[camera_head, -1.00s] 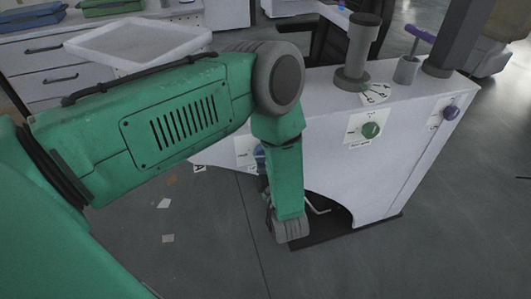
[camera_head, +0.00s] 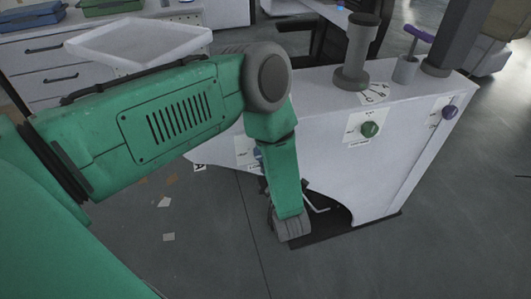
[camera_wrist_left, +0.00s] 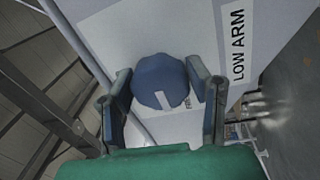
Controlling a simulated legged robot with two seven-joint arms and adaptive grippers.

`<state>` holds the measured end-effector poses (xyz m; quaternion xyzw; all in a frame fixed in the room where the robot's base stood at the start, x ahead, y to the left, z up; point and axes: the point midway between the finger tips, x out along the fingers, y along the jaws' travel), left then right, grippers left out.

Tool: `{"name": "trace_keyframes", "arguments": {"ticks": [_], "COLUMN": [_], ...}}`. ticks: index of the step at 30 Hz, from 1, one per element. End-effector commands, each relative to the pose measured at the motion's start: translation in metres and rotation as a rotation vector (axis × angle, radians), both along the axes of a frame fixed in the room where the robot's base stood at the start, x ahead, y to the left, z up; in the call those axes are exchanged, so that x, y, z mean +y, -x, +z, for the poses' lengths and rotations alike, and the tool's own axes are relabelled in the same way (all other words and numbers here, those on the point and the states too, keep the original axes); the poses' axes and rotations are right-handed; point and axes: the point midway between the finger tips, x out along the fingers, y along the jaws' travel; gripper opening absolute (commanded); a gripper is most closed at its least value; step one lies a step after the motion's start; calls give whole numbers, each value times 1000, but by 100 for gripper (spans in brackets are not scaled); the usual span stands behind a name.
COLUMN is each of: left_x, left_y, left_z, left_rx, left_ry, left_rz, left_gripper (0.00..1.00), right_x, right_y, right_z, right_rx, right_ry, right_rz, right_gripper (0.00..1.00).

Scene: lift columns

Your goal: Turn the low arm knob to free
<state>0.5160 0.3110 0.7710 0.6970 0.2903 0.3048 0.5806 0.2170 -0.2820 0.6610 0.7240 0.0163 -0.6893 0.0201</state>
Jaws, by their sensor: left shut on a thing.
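The low arm knob is a blue, many-sided knob (camera_wrist_left: 158,76) on a pale panel, next to a "LOW ARM" label (camera_wrist_left: 238,45) in the left wrist view. A white mark shows on its lower edge, beside small print that seems to read "FREE". My left gripper (camera_wrist_left: 161,88) has one finger on each side of the knob and is shut on it. In the head view only a sliver of the blue knob (camera_head: 257,153) shows past my green left arm, which hides the gripper. My right gripper is not in view.
The white column housing (camera_head: 325,125) carries a green knob (camera_head: 369,129) and a purple knob (camera_head: 449,112) to the right. A grey post (camera_head: 357,50) and a purple-handled lever (camera_head: 408,62) stand on top. A white tray (camera_head: 140,42) lies at the back left.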

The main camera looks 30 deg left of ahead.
Motion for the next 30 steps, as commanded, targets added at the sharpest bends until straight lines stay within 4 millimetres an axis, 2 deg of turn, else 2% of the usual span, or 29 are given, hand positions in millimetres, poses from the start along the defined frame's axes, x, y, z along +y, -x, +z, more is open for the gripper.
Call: {"name": "trace_keyframes", "arguments": {"ticks": [1,2,3,12,16,30], "left_x": [-1,-1,-1,0,-7,-76], "left_y": [4,4,4,2,6,65], "left_z": [-6,-6,-6,-3,-3,-12], "left_rx": [16,17,17,8,8,11], "left_ry": [7,6,6,3,3,2], "left_rz": [2,2,1,0,-1,-4], "left_gripper": [16,52,66,66,66,66], "right_x": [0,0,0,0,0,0], "right_y": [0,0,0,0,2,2], "right_z": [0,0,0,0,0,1], "right_rx": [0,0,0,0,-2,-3], "right_ry": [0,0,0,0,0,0], "right_rz": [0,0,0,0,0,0], "right_gripper": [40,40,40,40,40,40]}}
